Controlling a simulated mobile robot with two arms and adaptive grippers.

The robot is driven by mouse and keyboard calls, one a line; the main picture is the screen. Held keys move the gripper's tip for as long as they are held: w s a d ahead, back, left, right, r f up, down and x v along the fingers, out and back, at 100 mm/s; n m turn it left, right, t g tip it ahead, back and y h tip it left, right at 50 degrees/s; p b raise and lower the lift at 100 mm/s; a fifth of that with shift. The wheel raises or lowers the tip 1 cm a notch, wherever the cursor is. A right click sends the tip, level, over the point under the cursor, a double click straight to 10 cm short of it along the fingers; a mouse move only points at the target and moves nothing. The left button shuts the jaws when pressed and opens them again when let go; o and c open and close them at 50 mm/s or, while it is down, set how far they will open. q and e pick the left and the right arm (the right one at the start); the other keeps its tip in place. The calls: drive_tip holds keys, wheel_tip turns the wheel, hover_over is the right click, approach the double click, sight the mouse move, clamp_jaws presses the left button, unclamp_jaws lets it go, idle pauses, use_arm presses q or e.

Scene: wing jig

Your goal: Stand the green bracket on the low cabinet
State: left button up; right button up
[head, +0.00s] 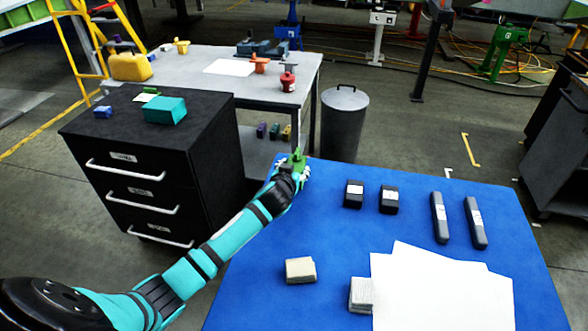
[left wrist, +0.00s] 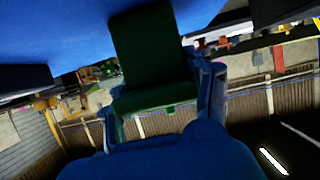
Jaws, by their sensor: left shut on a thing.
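The green bracket (head: 298,158) is in my left gripper (head: 292,169), at the far left corner of the blue table in the head view. In the left wrist view the bracket (left wrist: 152,62) is a dark green piece between the two fingers of the left gripper (left wrist: 160,95), which is shut on it. Whether the bracket touches the table is hard to tell. The low cabinet (head: 190,183) is black with three drawers and stands left of the gripper. My right gripper is not in view.
On the cabinet top are a teal box (head: 165,110), a small blue item (head: 102,112) and a white card (head: 146,97). The front part of the top is bare. The blue table (head: 400,215) holds black blocks, grey blocks and white sheets. A grey bin (head: 343,125) stands behind it.

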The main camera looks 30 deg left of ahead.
use_arm(q)
drive_tip(key=shift+f, duration=0.1)
drive_tip(key=o, duration=1.4)
drive_tip(key=shift+o, duration=0.2)
drive_tip(key=v, duration=1.2)
drive_tip(key=shift+b, duration=0.4)
